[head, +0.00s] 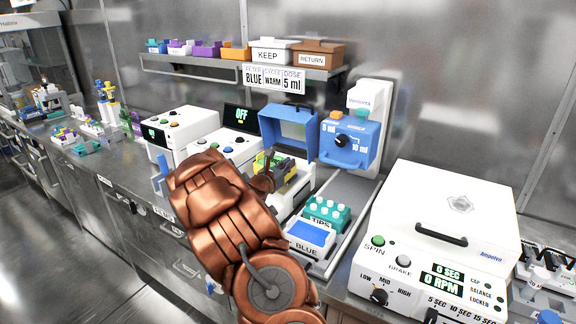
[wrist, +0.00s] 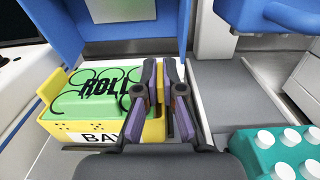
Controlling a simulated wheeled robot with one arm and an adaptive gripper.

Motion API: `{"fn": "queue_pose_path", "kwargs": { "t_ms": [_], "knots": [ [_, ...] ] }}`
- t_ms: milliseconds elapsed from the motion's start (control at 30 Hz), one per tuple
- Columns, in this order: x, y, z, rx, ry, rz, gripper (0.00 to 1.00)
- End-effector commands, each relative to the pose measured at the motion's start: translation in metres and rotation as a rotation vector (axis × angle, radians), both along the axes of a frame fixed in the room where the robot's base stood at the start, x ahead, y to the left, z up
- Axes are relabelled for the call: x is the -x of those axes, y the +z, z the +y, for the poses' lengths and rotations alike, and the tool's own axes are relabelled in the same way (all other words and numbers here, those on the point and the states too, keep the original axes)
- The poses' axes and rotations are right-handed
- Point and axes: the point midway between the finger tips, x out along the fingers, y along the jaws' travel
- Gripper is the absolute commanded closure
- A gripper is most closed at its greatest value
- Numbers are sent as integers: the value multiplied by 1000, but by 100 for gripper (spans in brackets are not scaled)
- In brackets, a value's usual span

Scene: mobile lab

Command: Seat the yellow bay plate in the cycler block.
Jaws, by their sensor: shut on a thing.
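The yellow bay plate (wrist: 92,132), labelled with letters starting "BA", shows left of my fingers in the wrist view, with a green slab marked "ROLL" (wrist: 85,93) in it. In the head view the plate (head: 291,171) is partly hidden by my gripper (head: 270,163). My gripper (wrist: 160,95) is shut on a narrow yellow part at the plate's right side. The cycler block (head: 284,202) is white, with its blue lid (head: 287,127) raised behind the plate. The plate is over the block; its underside is hidden, so I cannot tell whether it is seated.
A blue dispenser (head: 348,143) stands to the right of the lid. A teal tips rack (head: 326,213) and a blue-topped plate (head: 311,234) sit in front. A white centrifuge (head: 450,200) fills the right. White instruments (head: 183,128) stand left.

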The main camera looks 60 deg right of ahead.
Motion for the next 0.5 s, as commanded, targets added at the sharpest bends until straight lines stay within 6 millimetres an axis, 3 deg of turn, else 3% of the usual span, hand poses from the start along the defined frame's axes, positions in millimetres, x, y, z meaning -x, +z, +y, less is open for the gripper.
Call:
{"fn": "queue_pose_path", "kwargs": {
  "t_ms": [233,500],
  "knots": [
    [1,-3,0,-6,-2,2,70],
    [1,-3,0,-5,-1,2,68]
  ]
}}
